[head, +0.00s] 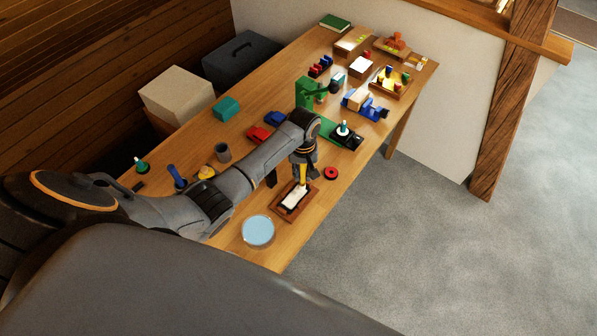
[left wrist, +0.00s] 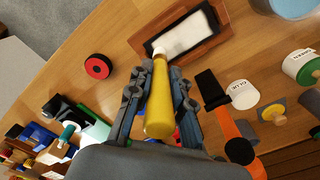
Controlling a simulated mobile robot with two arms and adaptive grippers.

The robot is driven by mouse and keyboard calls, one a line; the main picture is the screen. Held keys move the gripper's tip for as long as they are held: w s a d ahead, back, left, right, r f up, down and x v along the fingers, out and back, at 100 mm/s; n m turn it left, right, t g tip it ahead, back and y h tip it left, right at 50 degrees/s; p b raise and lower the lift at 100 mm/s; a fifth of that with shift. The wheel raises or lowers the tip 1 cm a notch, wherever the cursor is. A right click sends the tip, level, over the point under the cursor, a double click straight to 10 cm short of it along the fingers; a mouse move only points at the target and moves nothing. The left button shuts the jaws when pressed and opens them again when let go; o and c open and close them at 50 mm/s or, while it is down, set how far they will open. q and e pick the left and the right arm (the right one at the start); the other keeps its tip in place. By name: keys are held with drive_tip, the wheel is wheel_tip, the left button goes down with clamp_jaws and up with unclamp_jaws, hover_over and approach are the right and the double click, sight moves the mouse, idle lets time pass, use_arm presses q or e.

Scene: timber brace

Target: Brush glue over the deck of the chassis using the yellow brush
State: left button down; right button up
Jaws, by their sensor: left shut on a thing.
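My left gripper (head: 302,168) is shut on the yellow brush (left wrist: 160,105), which points down toward a brown-framed rectangular piece (head: 283,213). This piece also shows in the left wrist view (left wrist: 212,47), with a white patch on its black inner area. The brush's pale tip is at the near end of the white patch; I cannot tell whether it touches. I cannot tell for sure whether this piece is the chassis. A white round top marked GLUE (left wrist: 242,94) lies to the right in the left wrist view. My right gripper is not in view.
A red ring (head: 330,173) and a pale blue disc (head: 258,231) lie near the brown-framed piece. A green board with a black item (head: 346,137) lies farther along the table. An orange and black hammer (left wrist: 226,122) lies beside the gripper. Several toys crowd the far end.

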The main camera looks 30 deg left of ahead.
use_arm(q)
drive_tip(key=shift+s+a+r+p, duration=0.1)
drive_tip(key=shift+s+r+p, duration=0.1)
drive_tip(key=shift+s+p, duration=0.6)
drive_tip(key=shift+p, duration=0.5)
drive_tip(key=shift+s+a+f, duration=0.1)
drive_tip(key=shift+s+a, duration=0.05)
drive_tip(key=shift+s, duration=0.2)
drive_tip(key=shift+s+a+f+p, duration=0.1)
drive_tip(key=shift+s+p, duration=0.2)
drive_tip(key=shift+s, duration=0.6)
drive_tip(key=shift+s+a, duration=0.15)
drive_tip(key=shift+s, duration=0.85)
drive_tip(key=shift+s+a, duration=0.15)
drive_tip(key=shift+s, duration=0.85)
drive_tip(key=shift+w+d+b, duration=0.2)
drive_tip(key=shift+w+b, duration=0.1)
drive_tip(key=shift+w, duration=0.8)
drive_tip(key=shift+w+d+b, duration=0.15)
drive_tip(key=shift+w+b, duration=0.1)
drive_tip(key=shift+w, duration=0.8)
drive_tip(key=shift+w+d+b, duration=0.15)
drive_tip(key=shift+w+b, duration=0.4)
drive_tip(key=shift+w, duration=0.45)
drive_tip(key=shift+w+d+b, duration=0.15)
drive_tip(key=shift+w+b, duration=0.35)
drive_tip(key=shift+w, duration=0.45)
